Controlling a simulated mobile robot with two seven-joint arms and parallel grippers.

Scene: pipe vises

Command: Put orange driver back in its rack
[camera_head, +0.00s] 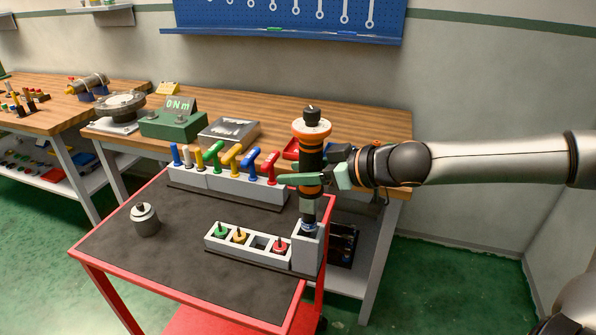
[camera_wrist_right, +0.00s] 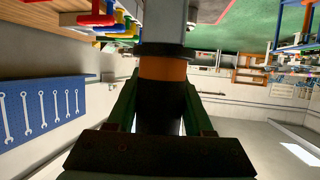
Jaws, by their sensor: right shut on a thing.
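The orange driver (camera_head: 310,160) is a thick black tool with orange bands and an orange collar near its top. It stands upright in my right gripper (camera_head: 318,180), whose green fingers close around its body from the right. Its grey lower end is at the top of the tall grey rack block (camera_head: 307,256) on the cart; how deep it sits I cannot tell. In the right wrist view the driver's black body and orange band (camera_wrist_right: 163,69) show between the fingers, with a grey part beyond. My left gripper is not in view.
A low grey holder (camera_head: 222,247) with green, yellow and red-topped pieces and one empty slot adjoins the block. A rack of coloured handles (camera_head: 228,184) stands behind. A grey cylinder (camera_head: 145,219) stands left on the dark cart top (camera_head: 180,262), with bare room around it.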

